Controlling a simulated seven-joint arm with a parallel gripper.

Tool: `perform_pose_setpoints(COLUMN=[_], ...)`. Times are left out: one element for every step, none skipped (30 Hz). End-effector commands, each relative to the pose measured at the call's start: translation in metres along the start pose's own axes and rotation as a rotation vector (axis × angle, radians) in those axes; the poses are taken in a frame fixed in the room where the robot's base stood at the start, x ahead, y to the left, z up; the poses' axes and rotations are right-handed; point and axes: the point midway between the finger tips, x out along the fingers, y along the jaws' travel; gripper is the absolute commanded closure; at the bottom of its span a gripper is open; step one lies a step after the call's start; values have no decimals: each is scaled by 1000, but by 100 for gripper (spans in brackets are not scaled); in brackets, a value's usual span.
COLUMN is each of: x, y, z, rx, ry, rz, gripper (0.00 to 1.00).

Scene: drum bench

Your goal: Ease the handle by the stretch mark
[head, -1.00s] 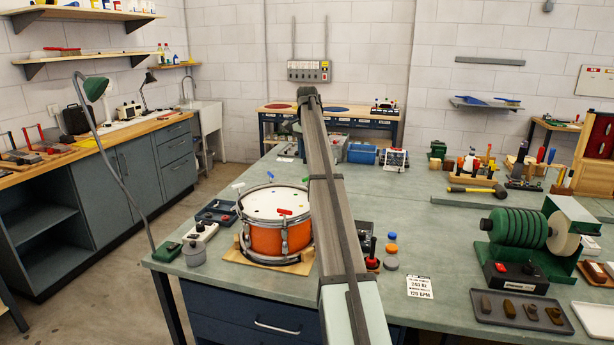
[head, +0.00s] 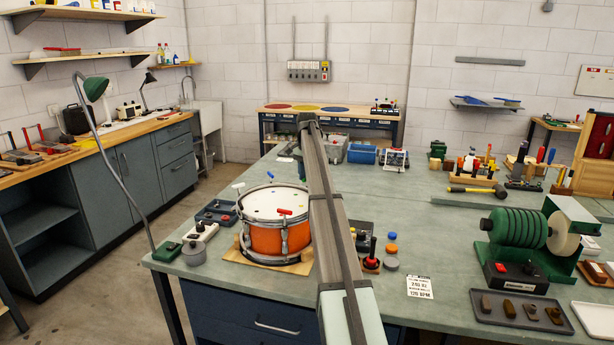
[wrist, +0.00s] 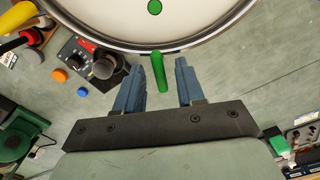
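An orange drum (head: 276,235) with a white head (head: 265,203) and metal rim stands on a wooden board on the bench. A red handle (head: 284,212) and a white handle (head: 239,186) show at its edge in the head view. In the wrist view a green handle (wrist: 158,72) sticks out from the drum rim, and a green dot (wrist: 154,7) lies on the drum head near it. My gripper (wrist: 156,68) is open, one blue finger on each side of the green handle, with a gap on both sides. I cannot tell which mark is the stretch mark.
A black control box with a knob (wrist: 100,66) and orange and blue caps (wrist: 59,75) lie left of my fingers in the wrist view. A grey tray (head: 217,213) and small boxes stand left of the drum.

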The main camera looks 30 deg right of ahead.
Motion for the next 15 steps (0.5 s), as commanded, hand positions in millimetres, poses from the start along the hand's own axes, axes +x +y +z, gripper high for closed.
perform_pose_setpoints(x=[0, 0, 0, 0, 0, 0, 0, 0, 0, 0, 0, 0, 0, 0, 0], y=[0, 0, 0, 0, 0, 0, 0, 0, 0, 0, 0, 0, 0, 0, 0], z=[0, 0, 0, 0, 0, 0, 0, 0, 0, 0, 0, 0, 0, 0, 0], rx=[0, 0, 0, 0, 0, 0, 0, 0, 0, 0, 0, 0, 0, 0, 0], ry=[0, 0, 0, 0, 0, 0, 0, 0, 0, 0, 0, 0, 0, 0, 0], rz=[0, 0, 0, 0, 0, 0, 0, 0, 0, 0, 0, 0, 0, 0, 0], gripper=[66, 68, 72, 75, 78, 82, 85, 88, 91, 94, 97, 100, 100, 100, 100])
